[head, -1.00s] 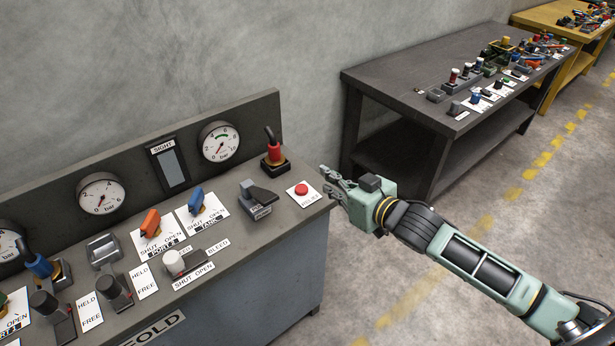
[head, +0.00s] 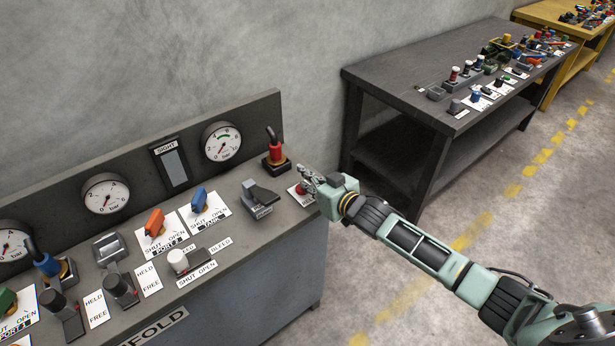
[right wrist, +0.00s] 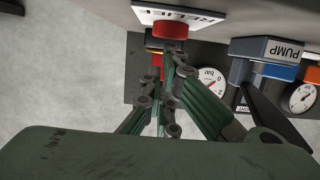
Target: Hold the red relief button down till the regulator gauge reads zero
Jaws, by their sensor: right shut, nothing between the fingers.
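The red relief button (head: 298,190) sits on its white plate at the right end of the bench, partly hidden by my right gripper (head: 307,179). In the right wrist view the red button (right wrist: 171,31) stands out from the RELIEF plate (right wrist: 180,14). My right gripper (right wrist: 172,52) is shut and empty, its tips right at the button; I cannot tell whether they touch or press it. My left gripper is out of view.
A red-and-black lever (head: 275,152) and the grey pump switch (head: 259,198) stand close to the button. Orange (head: 154,222) and blue (head: 199,199) valve handles lie further left. A second gauge (head: 105,194) is on the panel. A dark table (head: 420,85) stands behind.

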